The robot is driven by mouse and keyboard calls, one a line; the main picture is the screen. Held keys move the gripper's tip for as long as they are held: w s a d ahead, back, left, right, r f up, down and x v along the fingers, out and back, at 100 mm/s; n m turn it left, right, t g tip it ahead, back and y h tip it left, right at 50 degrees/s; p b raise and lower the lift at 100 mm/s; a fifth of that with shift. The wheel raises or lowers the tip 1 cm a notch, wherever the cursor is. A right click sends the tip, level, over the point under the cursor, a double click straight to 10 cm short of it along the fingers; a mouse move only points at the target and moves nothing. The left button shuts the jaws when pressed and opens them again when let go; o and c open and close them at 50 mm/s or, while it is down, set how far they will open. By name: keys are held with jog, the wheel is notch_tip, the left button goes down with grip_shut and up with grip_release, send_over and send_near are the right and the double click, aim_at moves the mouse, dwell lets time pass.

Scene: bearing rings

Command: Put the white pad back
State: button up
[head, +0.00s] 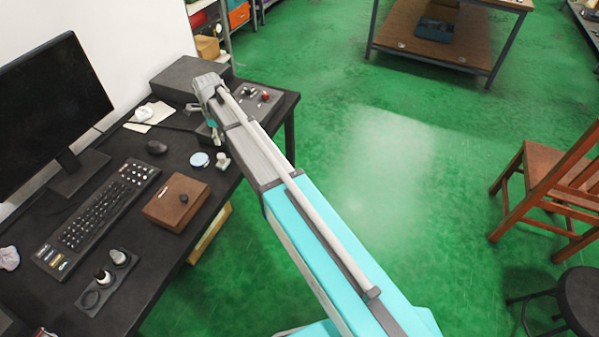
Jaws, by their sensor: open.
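My gripper (204,122) is at the far end of my arm, over the back right of the black desk (185,228). Its jaws are open and I see nothing held in them. I cannot tell for sure which thing is the white pad. A pale sheet (160,112) lies at the back of the desk, left of my gripper, with a small white lump (143,113) on it. A round pale blue-white disc (199,159) lies on the desk nearer to me than the gripper. A small light-coloured part (222,160) stands beside it.
A grey box (184,78) and a dark tray with small parts (262,98) stand at the back. A mouse (157,147), a keyboard (98,217), a monitor (52,100), a brown box (176,201) and a dark holder with round parts (107,280) take up the desk.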

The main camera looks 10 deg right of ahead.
jog(key=s+d+n, duration=2.2)
jog(key=s+d, duration=0.1)
jog(key=s, duration=0.1)
jog(key=shift+s+n, duration=0.3)
jog(key=shift+s, duration=0.1)
jog(key=shift+c, duration=0.2)
